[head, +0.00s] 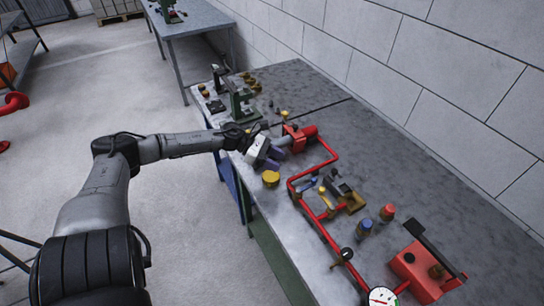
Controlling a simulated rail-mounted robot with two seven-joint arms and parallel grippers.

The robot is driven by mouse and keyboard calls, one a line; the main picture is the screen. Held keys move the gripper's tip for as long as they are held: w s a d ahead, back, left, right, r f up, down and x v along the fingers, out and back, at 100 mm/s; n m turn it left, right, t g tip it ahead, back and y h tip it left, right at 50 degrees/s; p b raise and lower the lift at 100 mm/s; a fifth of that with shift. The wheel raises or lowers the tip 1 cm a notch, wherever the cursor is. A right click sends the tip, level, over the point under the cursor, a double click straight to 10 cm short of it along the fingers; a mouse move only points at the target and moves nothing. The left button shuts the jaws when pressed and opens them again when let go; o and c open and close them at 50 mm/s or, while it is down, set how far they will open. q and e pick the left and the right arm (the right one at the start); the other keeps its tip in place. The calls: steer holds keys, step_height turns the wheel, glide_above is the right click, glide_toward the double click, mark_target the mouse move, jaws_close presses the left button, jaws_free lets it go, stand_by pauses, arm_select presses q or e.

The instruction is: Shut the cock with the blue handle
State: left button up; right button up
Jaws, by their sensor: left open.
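A small blue handle (308,184) shows on the red pipework (331,235) in the middle of the bench, with a yellow handle (326,201) just beyond it toward the front. Whether the blue handle lies along its pipe or across it is too small to tell. My left gripper (282,151) is open above the bench, up and left of the blue handle and apart from it. It is close to the red pump part (298,137), and I cannot tell if it touches that. My right gripper is out of view.
A yellow round piece (270,179) sits at the bench's left edge. A blue-topped piece (365,226) and a red-topped piece (387,212) stand right of the pipes. A red box with a dark lever (416,269) and a gauge (382,297) are nearer. The bench's wall side (430,195) is clear.

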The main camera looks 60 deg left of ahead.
arm_select(q)
steer(key=shift+s+a+r, duration=0.25)
steer(key=shift+s+a, duration=0.15)
stand_by(0.3)
